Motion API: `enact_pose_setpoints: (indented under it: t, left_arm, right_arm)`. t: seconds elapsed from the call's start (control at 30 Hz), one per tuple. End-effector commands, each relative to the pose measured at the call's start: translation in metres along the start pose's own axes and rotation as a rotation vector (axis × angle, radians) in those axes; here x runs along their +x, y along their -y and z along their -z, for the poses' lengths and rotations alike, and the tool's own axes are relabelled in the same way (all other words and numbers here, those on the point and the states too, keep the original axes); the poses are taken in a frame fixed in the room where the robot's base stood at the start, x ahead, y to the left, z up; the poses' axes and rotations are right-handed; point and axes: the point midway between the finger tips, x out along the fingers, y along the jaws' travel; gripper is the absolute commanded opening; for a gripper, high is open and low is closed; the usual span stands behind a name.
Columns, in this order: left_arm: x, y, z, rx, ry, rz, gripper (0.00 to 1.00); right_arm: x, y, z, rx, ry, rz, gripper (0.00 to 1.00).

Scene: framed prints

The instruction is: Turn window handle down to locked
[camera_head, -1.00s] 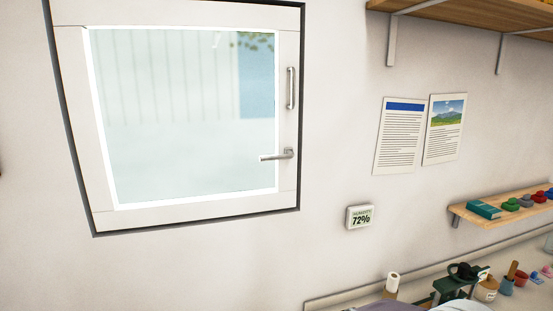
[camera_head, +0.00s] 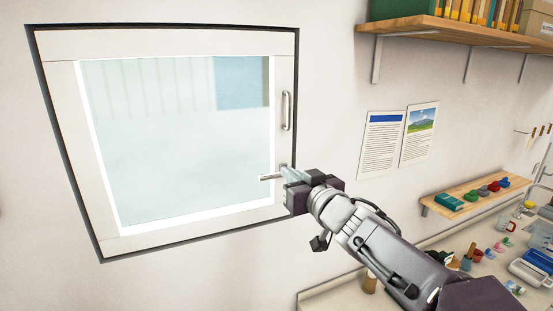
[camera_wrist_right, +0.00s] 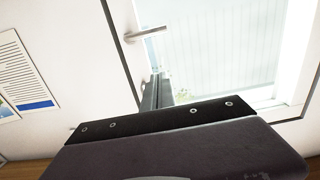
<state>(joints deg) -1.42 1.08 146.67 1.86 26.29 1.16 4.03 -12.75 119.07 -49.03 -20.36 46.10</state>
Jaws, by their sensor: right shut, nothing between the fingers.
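The window (camera_head: 50,120) is set in the wall, with a pale frame and frosted glass. Its small metal handle (camera_head: 267,177) sits low on the frame's right side, and its lever lies level, pointing left over the glass. My right gripper (camera_head: 288,172) is shut and empty, with its fingertips close beside the handle's pivot end; I cannot tell whether they touch it. In the right wrist view the picture is turned over: the handle (camera_wrist_right: 148,33) shows just beyond the dark fingers (camera_wrist_right: 155,90). My left gripper is not in view.
A fixed vertical bar handle (camera_head: 287,110) is above the lever. Two prints (camera_head: 402,140) hang to the right. A high shelf (camera_head: 470,36), a small shelf (camera_head: 470,193) and a cluttered counter (camera_head: 440,245) lie on the right. The wall left of the window is clear.

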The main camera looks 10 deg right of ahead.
Motion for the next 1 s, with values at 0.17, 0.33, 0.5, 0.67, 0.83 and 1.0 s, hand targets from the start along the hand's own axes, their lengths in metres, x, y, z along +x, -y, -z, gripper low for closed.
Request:
enact_pose_setpoints:
  t: [0.17, 0.33, 0.5, 0.67, 0.83, 1.0]
  left_arm:
    - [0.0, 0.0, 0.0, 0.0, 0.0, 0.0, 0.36]
    - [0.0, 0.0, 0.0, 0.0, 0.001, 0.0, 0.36]
    - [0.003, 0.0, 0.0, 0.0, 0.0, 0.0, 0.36]
    - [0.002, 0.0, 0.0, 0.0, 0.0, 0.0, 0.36]
    - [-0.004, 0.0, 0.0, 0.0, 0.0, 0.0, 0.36]
    - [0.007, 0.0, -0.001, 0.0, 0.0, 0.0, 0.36]
  right_arm:
    - [0.0, -0.001, -0.001, 0.001, 0.002, -0.003, 0.0]
    - [0.001, -0.001, -0.002, 0.001, 0.003, -0.003, 0.0]
    - [0.02, -0.001, -0.003, 0.003, 0.006, -0.001, 0.0]
    - [0.055, 0.0, -0.003, 0.004, 0.006, -0.001, 0.0]
    - [0.092, -0.001, -0.001, 0.003, 0.006, -0.002, 0.0]
    - [0.106, -0.001, -0.026, 0.003, 0.007, -0.003, 0.0]
